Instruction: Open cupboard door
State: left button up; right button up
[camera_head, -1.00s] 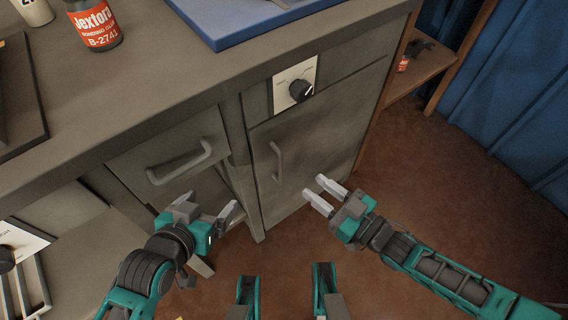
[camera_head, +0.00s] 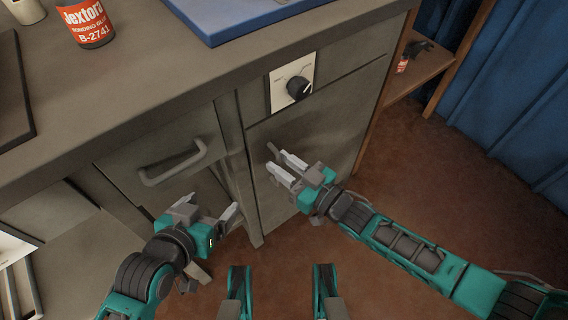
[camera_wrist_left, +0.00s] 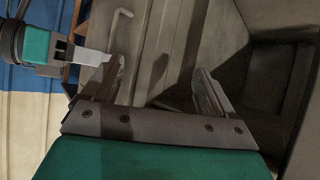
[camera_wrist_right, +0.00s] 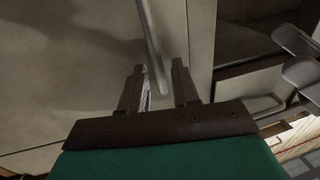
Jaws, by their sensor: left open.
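The cupboard door (camera_head: 318,135) is a grey panel at the right of the bench and looks shut. Its upright bar handle (camera_head: 272,149) is mostly hidden behind my right gripper (camera_head: 282,167) in the head view. In the right wrist view the handle (camera_wrist_right: 151,45) comes down from the top, its lower end between the open fingers (camera_wrist_right: 158,82); I cannot tell whether they touch it. The handle also shows in the left wrist view (camera_wrist_left: 119,32). My left gripper (camera_head: 211,211) is open and empty, left of the door, below the drawer handle.
A drawer (camera_head: 165,160) with a bar handle is left of the door. A dial (camera_head: 298,88) sits above the door. On the bench stand a red glue can (camera_head: 86,25) and a blue tray (camera_head: 235,35). Brown floor (camera_head: 430,190) is clear at the right.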

grip_shut()
dwell(0.5)
